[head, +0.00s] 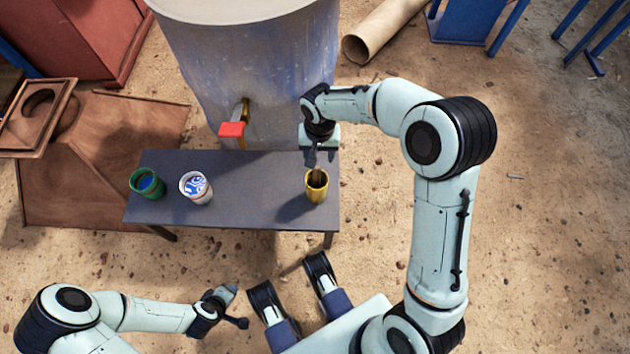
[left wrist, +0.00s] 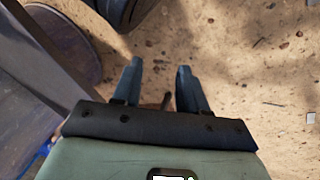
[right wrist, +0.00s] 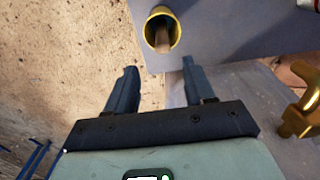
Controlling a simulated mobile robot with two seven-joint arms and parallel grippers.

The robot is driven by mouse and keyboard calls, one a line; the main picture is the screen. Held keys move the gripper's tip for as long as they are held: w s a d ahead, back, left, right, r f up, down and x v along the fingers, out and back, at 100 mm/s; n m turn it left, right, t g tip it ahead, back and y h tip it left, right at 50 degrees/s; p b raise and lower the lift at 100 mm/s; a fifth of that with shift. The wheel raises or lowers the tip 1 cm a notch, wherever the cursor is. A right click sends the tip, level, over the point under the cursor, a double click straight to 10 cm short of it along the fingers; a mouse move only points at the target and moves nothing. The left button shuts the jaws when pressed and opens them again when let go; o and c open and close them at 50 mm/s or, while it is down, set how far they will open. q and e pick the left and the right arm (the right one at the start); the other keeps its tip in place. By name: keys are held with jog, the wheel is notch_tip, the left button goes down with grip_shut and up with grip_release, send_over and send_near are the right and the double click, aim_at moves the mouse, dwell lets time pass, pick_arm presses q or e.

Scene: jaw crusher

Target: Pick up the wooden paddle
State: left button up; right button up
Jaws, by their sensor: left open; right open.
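The wooden paddle (head: 317,177) stands in a yellow cup (head: 316,192) near the right end of the dark table (head: 255,213). In the right wrist view, the brown paddle (right wrist: 162,38) shows inside the cup's mouth (right wrist: 176,22), beyond my fingertips. My right gripper (head: 312,157) is open and empty, just behind the cup and paddle in the head view. Its two fingers (right wrist: 160,76) are apart, with nothing between them. My left gripper (head: 238,308) is open and empty in front of the table, low in the head view. Its fingers (left wrist: 160,70) point at bare ground.
A green cup (head: 147,184) and a white cup (head: 195,187) stand on the table's left half. A large grey barrel (head: 250,60) with a red-handled tap (head: 232,130) rises behind the table. A cardboard tube (head: 382,28) lies on the ground. The table's middle is clear.

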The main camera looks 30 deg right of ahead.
aim_at(317, 173)
notch_tip(317, 173, down, 5)
jog(key=shift+f+b, duration=0.1)
jog(key=shift+b, duration=0.5)
jog(key=shift+a+f+b, duration=0.15)
jog(key=shift+f+b, duration=0.4)
jog(key=shift+f, duration=0.95)
jog(key=shift+a+f+b, duration=0.15)
jog(key=shift+f+b, duration=0.4)
jog(key=shift+f, duration=0.9)
pick_arm(q)
jog(key=s+a+f+g, duration=0.1)
jog(key=s+f+g, duration=0.1)
jog(key=s+f, duration=0.3)
jog(key=shift+a+f, duration=0.15)
jog(key=shift+f, duration=0.3)
pick_arm(e)
grip_shut()
